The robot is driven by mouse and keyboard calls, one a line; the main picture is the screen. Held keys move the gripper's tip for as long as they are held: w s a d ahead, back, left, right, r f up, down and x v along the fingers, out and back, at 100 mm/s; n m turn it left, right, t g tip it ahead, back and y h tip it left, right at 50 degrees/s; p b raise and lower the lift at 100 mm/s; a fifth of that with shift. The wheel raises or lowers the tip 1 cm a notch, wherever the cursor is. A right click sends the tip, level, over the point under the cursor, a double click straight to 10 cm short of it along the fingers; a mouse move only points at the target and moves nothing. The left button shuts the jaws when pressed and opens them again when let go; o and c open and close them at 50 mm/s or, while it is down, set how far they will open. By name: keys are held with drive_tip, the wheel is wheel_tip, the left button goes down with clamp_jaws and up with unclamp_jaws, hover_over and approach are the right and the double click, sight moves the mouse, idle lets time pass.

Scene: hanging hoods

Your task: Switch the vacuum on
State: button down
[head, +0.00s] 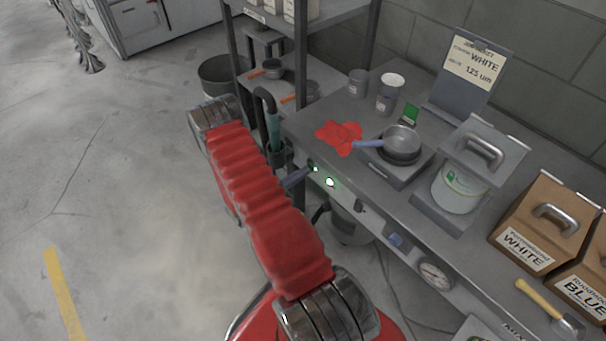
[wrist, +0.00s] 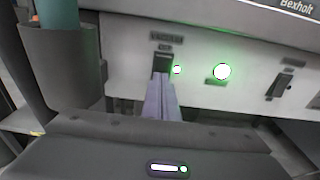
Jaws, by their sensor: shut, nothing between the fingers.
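The vacuum switch (wrist: 162,62) is a dark rocker on the pale front panel under the bench top, below a label that seems to read VACUUM. My gripper (wrist: 161,80) is shut and empty. Its fingertips are at the lower part of the switch and hide some of it; I cannot tell if they touch. In the head view my gripper (head: 306,173) reaches the panel from the left. The switch position is unclear.
A larger green lamp (wrist: 222,71) glows to the right, and another switch (wrist: 283,84) lies beyond it. A dark holder (wrist: 62,65) with a teal-handled hose stands close on the left.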

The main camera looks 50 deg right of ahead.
drive_tip(key=shift+d, duration=0.1)
drive_tip(key=f+v, duration=0.3)
drive_tip(key=v, duration=1.1)
idle(0.4)
